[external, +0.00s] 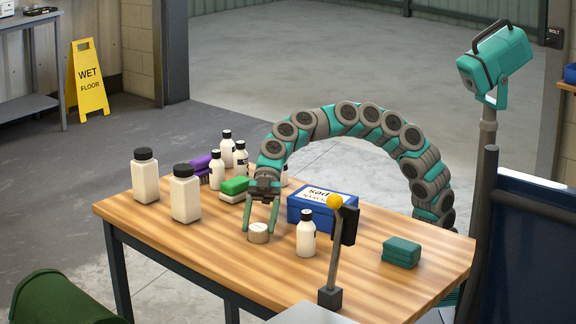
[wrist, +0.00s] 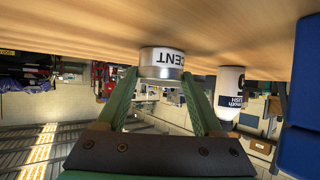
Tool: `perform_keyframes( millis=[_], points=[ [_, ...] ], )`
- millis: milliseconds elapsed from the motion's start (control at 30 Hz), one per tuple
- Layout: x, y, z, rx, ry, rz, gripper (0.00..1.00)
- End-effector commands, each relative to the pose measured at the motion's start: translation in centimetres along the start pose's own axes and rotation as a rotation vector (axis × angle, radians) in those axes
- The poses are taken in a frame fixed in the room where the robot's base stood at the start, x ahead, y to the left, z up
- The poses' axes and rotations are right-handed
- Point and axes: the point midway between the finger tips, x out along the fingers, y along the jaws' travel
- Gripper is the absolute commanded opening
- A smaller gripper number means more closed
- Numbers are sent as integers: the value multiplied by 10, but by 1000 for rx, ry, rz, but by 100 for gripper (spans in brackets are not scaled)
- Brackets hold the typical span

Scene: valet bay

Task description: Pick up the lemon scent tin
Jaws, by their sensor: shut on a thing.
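A small round tin (external: 258,237) with a pale top is at the wooden table's surface, near the middle of its front half. In the wrist view, where the picture is upside down, the tin (wrist: 162,57) has a silver rim and a white band with part of the word "SCENT"; no scent name is readable. It looks to be touching or barely above the tabletop. My gripper (external: 261,222) reaches down from above, its two green fingers on either side of the tin and shut on it.
A white bottle (external: 306,235) stands close right of the tin, with a blue box (external: 323,207) behind it. Large white bottles (external: 185,198) and sponges (external: 234,186) are left; folded green cloths (external: 401,250) lie right.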

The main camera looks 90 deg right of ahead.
Motion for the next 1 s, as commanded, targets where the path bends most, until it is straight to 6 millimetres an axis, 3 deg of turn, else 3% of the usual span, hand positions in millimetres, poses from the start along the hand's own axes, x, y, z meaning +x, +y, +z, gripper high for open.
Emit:
perform_keyframes(
  millis=[467,1000],
  points=[
    [-4,1,-7,-1,1,2,12],
    [-43,0,-79,0,0,0,12]
  ],
)
